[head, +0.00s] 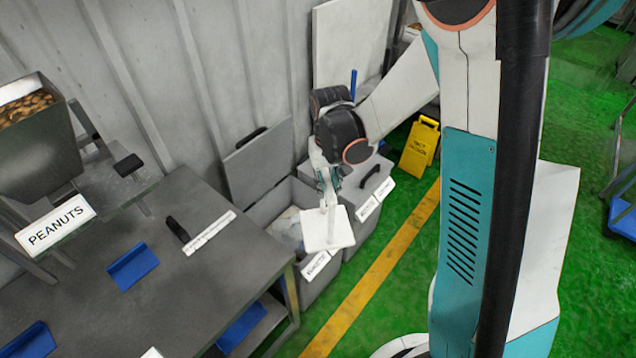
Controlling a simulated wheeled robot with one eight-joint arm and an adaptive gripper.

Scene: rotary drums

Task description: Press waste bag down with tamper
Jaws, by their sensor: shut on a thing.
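My gripper (331,194) is shut on the upright handle of the tamper. The tamper's white square plate (327,232) is at the lower end of the handle, over the right part of an open grey bin. The pale waste bag (289,226) shows inside this bin (269,205), left of the plate. The plate hides part of the bag, and I cannot tell whether the two touch. The bin's grey lid (256,160) stands open against the wall.
A closed grey bin (369,187) with a black handle stands just behind and right of the open one. A grey metal table (150,300) is close on the left, with a PEANUTS hopper (30,140) beyond. A yellow floor sign (419,147) stands behind.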

